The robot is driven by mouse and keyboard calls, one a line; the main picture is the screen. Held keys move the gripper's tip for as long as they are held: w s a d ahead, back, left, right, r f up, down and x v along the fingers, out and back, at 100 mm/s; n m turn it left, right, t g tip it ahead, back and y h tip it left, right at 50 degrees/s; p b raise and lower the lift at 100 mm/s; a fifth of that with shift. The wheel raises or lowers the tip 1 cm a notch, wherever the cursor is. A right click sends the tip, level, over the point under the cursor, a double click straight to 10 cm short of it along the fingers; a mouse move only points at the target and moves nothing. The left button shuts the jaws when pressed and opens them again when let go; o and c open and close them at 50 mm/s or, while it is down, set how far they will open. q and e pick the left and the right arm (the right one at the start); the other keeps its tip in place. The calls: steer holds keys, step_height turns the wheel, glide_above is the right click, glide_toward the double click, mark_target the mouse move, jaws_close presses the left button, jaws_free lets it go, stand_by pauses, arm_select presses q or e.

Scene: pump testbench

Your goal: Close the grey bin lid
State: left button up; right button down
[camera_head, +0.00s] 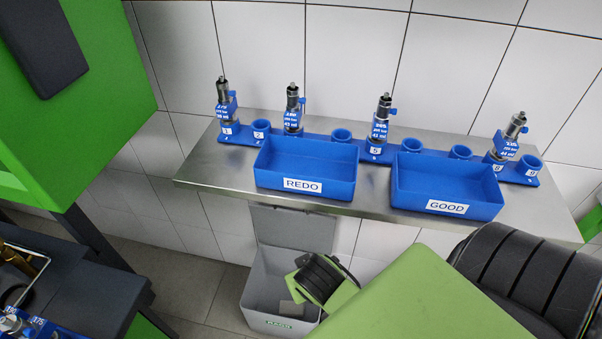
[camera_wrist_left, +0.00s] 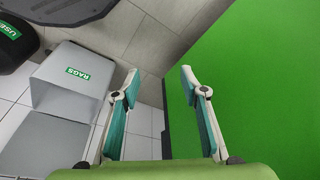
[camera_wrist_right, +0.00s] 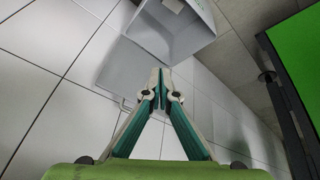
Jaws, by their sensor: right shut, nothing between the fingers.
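The grey bin (camera_head: 254,301), labelled RAGS, stands on the floor below the steel shelf. Its grey lid (camera_head: 270,225) is open, raised at the back against the tiled wall. In the right wrist view the bin (camera_wrist_right: 199,35) is at the top, with the lid (camera_wrist_right: 136,62) and its small wire handle (camera_wrist_right: 122,103) below it. My right gripper (camera_wrist_right: 160,76) is shut and empty, its tips overlapping the lid's right edge in that picture; contact cannot be told. My left gripper (camera_wrist_left: 158,78) is open and empty. The bin (camera_wrist_left: 62,92) also shows beside it, with the lid (camera_wrist_left: 45,145).
The steel shelf (camera_head: 210,165) above the bin carries the blue REDO tray (camera_head: 300,160), the blue GOOD tray (camera_head: 440,185) and several pump parts in holders. My right arm covers part of the bin. A black bin (camera_wrist_left: 12,50) stands beside the grey one.

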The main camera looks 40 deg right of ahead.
arm_select(q)
steer(key=s+a+f+g, duration=0.1)
steer(key=s+f, duration=0.3)
steer(key=f, duration=0.4)
steer(key=s+f, duration=0.4)
steer(key=f, duration=0.4)
arm_select(e)
steer(key=w+d+r+m+t+h, duration=0.25)
steer(key=w+d+m+h, duration=0.55)
steer(key=w, duration=0.9)
arm_select(q)
steer(key=s+a+f, duration=0.2)
steer(key=s+f, duration=0.6)
steer(key=s, duration=0.4)
steer(key=shift+a+f+g, duration=0.2)
steer(key=shift+f+g, duration=0.2)
arm_select(e)
steer(key=w+d+f, duration=0.1)
steer(key=d, duration=0.1)
steer(key=w+d+f+y, duration=0.1)
steer(key=d+f, duration=0.1)
steer(key=d, duration=0.1)
steer(key=w+d+f+y, duration=0.1)
steer(key=w+d+f, duration=0.1)
steer(key=d, duration=0.1)
steer(key=shift+d+f+m, duration=0.2)
steer(key=shift+f+m, duration=0.05)
steer(key=shift+m, duration=0.15)
arm_select(q)
steer(key=shift+w, duration=0.1)
